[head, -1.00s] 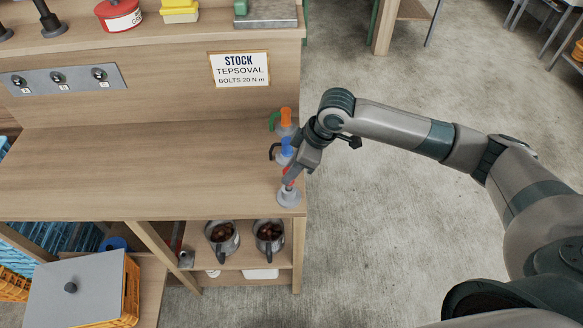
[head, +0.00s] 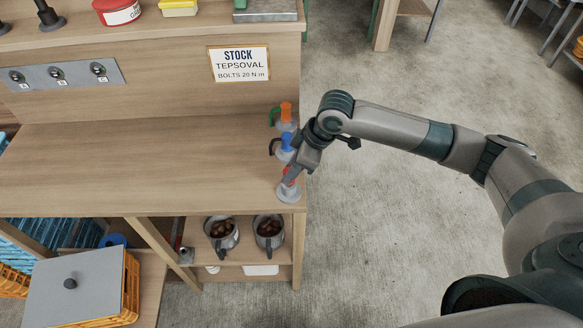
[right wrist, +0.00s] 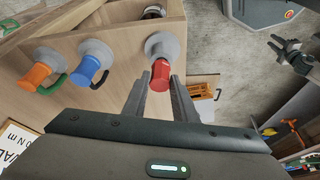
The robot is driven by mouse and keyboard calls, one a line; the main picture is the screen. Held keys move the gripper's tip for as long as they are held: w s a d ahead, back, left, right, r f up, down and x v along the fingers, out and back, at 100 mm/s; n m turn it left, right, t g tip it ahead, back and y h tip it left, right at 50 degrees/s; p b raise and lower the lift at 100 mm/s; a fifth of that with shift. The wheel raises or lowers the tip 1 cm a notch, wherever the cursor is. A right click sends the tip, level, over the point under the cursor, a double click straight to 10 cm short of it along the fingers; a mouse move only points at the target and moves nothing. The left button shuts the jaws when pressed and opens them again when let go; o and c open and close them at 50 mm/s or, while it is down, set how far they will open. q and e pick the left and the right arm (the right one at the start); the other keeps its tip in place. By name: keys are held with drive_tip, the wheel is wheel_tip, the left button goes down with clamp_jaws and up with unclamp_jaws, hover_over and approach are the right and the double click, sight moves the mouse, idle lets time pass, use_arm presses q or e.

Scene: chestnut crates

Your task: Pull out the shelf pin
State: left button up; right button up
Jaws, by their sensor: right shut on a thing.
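Three pins with coloured grips stand in a row at the bench's right edge, each with a grey flared base: red (head: 289,175), blue (head: 286,142) and orange (head: 286,112). I cannot tell by a label which is the shelf pin. My right gripper (head: 289,181) is shut on the red pin, the nearest one. In the right wrist view the red grip (right wrist: 160,74) sits between my two fingers, and its grey base still stands at the bench edge. A dark part at the right of that view (right wrist: 288,50) looks like my left gripper; its jaws are unclear.
The blue and orange pins, with dark and green side loops, stand close behind my right gripper. The bench top (head: 130,165) is clear. Two metal pots (head: 268,231) with brown contents stand on the shelf below. Open floor lies to the right.

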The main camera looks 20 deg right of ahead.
drive_tip(key=shift+f, duration=0.65)
drive_tip(key=o, duration=1.2)
drive_tip(key=shift+r, duration=0.1)
drive_tip(key=shift+s+d+r+b, duration=0.1)
drive_tip(key=shift+d+r+b, duration=0.2)
drive_tip(key=shift+r+b, duration=0.25)
drive_tip(key=b+v, duration=0.3)
drive_tip(key=v, duration=1.3)
drive_tip(key=shift+a+b, duration=0.1)
drive_tip(key=shift+b, duration=0.2)
